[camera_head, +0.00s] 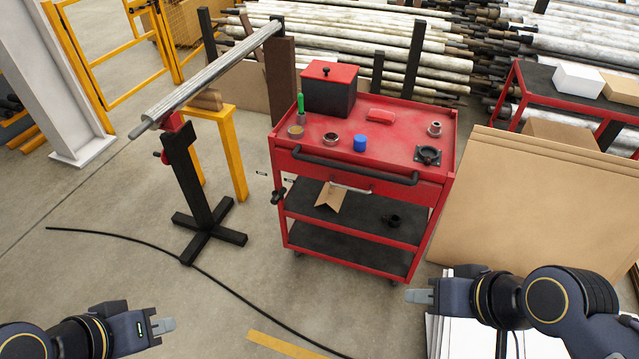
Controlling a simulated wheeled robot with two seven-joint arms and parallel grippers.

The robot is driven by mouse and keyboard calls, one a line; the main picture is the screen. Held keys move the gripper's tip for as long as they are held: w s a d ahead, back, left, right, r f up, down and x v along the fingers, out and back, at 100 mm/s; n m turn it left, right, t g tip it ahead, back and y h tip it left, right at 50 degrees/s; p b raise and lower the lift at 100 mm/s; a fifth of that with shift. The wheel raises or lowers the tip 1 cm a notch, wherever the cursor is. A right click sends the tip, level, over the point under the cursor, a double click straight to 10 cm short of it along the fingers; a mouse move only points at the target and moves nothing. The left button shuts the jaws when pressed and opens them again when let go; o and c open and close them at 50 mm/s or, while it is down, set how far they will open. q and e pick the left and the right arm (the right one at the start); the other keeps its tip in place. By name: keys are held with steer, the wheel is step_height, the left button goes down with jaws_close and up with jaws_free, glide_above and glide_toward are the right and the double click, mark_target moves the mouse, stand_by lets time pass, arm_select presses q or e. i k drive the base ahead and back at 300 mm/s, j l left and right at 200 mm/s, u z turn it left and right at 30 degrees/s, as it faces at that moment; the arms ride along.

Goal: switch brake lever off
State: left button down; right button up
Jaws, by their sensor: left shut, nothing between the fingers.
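My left gripper (164,326) is at the bottom left, shut and empty, above the concrete floor. My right gripper (418,296) is at the lower right, in front of the cart and touching nothing; its fingers show as one small block, so I cannot tell whether it is open. I cannot surely pick out the brake lever. A small red handle (161,155) sticks out from the black stand under the metal roller. A dark knob-like part (279,196) sits at the left side of the red tool cart (390,150). Both grippers are well apart from these parts.
A black box with a red lid (329,88), a blue cap (360,143) and small parts stand on the cart. A black cable (150,241) crosses the floor. Large cardboard sheets (530,200) lean at right. Yellow rails (90,65) stand at left. The front floor is mostly clear.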

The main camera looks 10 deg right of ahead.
mark_target(280, 194)
steer(key=i+l+z, duration=0.1)
steer(key=i, duration=0.35)
steer(key=i+l+z, duration=0.1)
steer(key=i+l, duration=0.15)
steer(key=i, duration=0.2)
